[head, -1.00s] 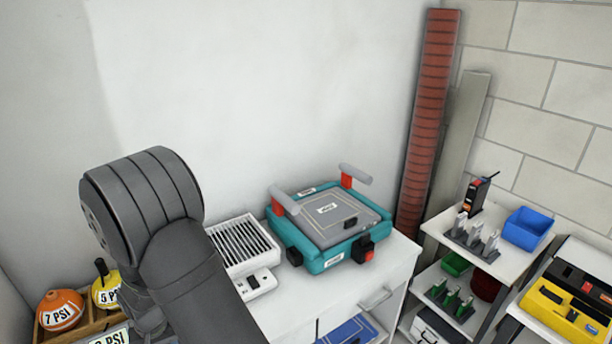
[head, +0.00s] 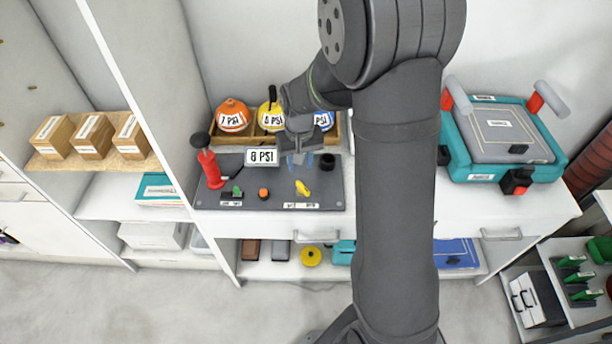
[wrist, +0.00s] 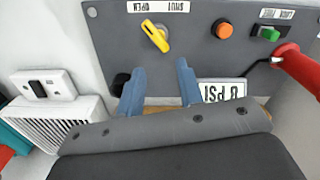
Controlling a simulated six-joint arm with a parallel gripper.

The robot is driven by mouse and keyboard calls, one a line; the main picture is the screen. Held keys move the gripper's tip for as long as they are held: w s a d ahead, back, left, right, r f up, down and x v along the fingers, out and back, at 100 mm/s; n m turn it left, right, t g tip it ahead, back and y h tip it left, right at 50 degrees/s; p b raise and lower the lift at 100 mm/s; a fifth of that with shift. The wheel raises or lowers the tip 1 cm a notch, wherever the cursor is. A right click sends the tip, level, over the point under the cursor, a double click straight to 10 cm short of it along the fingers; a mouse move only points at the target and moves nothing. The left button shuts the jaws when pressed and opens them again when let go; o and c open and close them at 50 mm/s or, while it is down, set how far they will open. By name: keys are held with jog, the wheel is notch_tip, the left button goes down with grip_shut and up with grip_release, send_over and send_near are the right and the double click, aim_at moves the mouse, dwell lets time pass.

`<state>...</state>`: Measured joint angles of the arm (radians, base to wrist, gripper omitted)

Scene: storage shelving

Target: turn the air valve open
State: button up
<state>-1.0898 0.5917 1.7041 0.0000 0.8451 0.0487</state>
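The air valve is a yellow lever handle (head: 302,188) on the grey control panel (head: 265,196), above a small white label strip with two words. In the wrist view the yellow handle (wrist: 156,36) lies slanted, beside the strip marked open and shut (wrist: 158,6). My gripper (wrist: 160,86) has its two blue fingers apart, with nothing between them. The fingertips are short of the handle and not touching it.
The panel also carries an orange button (wrist: 225,30), a green switch (wrist: 269,33), a red pump (head: 209,167) and an 8 PSI sign (head: 261,157). Orange (head: 232,115) and yellow PSI balls stand in a wooden tray behind. A teal machine (head: 500,137) stands to the right.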

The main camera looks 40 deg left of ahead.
aim_at(302, 185)
notch_tip(302, 185, up, 9)
jog(key=n, duration=0.5)
jog(key=f, duration=1.7)
jog(key=shift+s+d, duration=0.15)
jog(key=shift+d, duration=0.2)
